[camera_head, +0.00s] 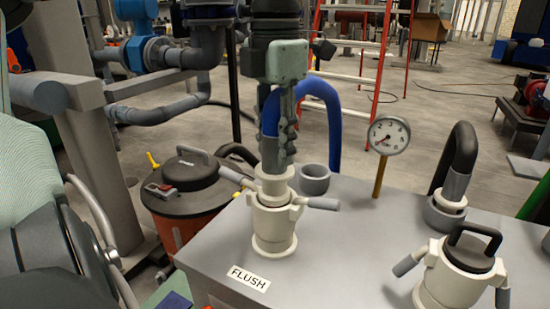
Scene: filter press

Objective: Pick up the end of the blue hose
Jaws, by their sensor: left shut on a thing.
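The blue hose (328,98) arches behind my left gripper and drops behind the grey cabinet. Its end has a grey cuff (268,154), upright over the white FLUSH coupling (273,222), which has two grey levers spread outward. My left gripper (284,148) comes down from the top and is shut on the hose end at the cuff. The gripper hides part of the cuff. A white collar below the cuff meets the coupling; I cannot tell whether it is seated in it. My right gripper is not in view.
The grey cabinet top (340,250) carries a grey ring socket (314,178), a dial gauge (388,135) on a post, a black hose (460,150) and a capped white coupling (462,270). A black-and-orange vacuum (187,190) stands left. A red ladder (380,60) stands behind.

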